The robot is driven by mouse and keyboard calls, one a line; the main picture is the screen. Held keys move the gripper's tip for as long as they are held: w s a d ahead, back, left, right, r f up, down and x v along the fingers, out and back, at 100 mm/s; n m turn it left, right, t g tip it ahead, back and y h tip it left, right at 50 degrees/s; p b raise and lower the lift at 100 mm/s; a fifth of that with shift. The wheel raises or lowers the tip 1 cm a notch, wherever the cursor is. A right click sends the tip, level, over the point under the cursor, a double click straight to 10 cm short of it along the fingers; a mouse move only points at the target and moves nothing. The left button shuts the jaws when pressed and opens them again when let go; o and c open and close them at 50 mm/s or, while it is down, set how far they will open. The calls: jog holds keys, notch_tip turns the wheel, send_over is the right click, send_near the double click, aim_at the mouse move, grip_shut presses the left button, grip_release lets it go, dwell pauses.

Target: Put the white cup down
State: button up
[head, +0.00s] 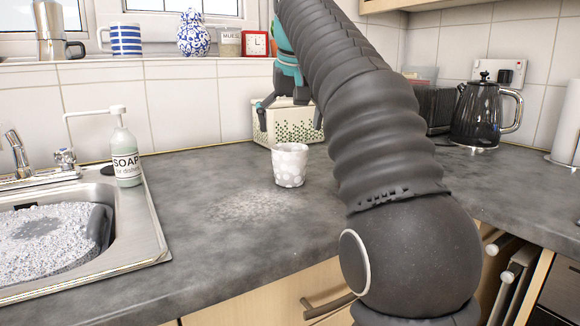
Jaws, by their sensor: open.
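The white cup (290,166) stands upright on the grey countertop (200,180), right of the sink. Foam patches cover parts of its outside. My gripper (291,116) is open and above and behind the cup, in front of a cream perforated basket. It looks apart from the cup. My own arm hides part of the gripper's right side.
A soap bottle (125,150) stands beside the foam-filled sink (142,225) at left. The cream basket (275,128) is by the wall. A black kettle (485,112) stands at right. A wet, foamy patch (245,204) lies on the counter left of the cup.

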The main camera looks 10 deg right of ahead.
aim_at(289, 158)
jog(key=shift+x, duration=1.55)
jog(key=shift+s+b+x, duration=0.1)
jog(key=shift+b+x, duration=0.3)
jog(key=shift+x, duration=0.95)
jog(key=shift+s+b+x, duration=0.15)
jog(key=shift+b+x, duration=0.2)
jog(key=shift+x, duration=0.95)
jog(key=c, duration=1.2)
jog(key=shift+c, duration=0.6)
jog(key=shift+r, duration=0.1)
